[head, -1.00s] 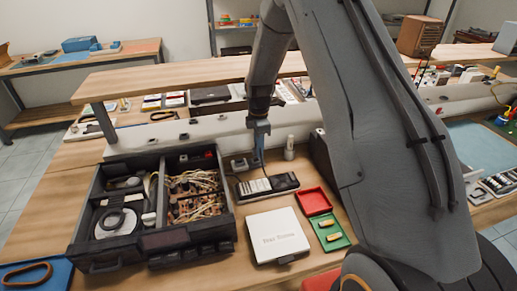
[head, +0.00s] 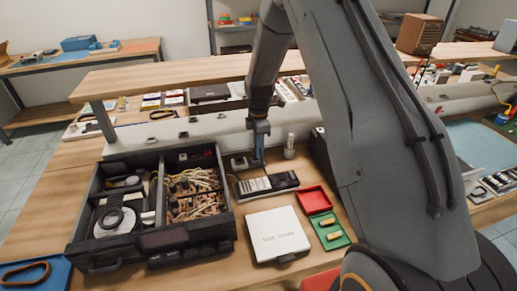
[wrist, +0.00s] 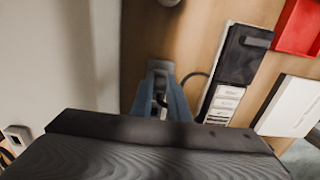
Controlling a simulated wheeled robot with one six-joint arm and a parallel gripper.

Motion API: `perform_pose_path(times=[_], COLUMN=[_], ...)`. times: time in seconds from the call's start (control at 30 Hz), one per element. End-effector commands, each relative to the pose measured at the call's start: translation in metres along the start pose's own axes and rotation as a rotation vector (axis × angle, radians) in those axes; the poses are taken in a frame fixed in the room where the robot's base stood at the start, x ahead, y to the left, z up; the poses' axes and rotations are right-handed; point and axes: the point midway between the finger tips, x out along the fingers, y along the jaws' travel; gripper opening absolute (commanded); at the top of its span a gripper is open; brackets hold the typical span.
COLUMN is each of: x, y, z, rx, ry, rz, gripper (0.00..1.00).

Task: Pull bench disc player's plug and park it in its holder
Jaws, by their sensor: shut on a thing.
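My gripper (head: 259,157) points down between the pale trunking and the bench devices. In the wrist view its blue fingers (wrist: 161,100) are shut on a small grey-and-dark piece (wrist: 160,92) that looks like the plug, mostly hidden between them. A dark cable (wrist: 193,77) arcs beside the fingers towards a black device with pale labelled keys (wrist: 225,100). That device also shows in the head view (head: 267,185). A flat white lidded box (head: 277,236) lies in front of it. I cannot tell for sure which is the disc player, and I cannot make out the plug's holder.
Pale trunking with sockets (head: 185,136) runs behind; one socket shows in the wrist view (wrist: 17,135). A black drawer box (head: 150,236) stands at left. A small pale cylinder (head: 289,146), a red tray (head: 312,200) and a green tray (head: 330,231) are close on the right.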

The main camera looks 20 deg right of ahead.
Motion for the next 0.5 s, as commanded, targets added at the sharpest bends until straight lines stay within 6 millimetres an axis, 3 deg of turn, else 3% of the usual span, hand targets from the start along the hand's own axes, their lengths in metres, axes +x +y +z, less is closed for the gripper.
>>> perform_pose_path(times=[0.5], x=[0.0059], y=[-0.0001], z=[0.0], rx=[0.0], ry=[0.0], rz=[0.0], gripper=[0.0])
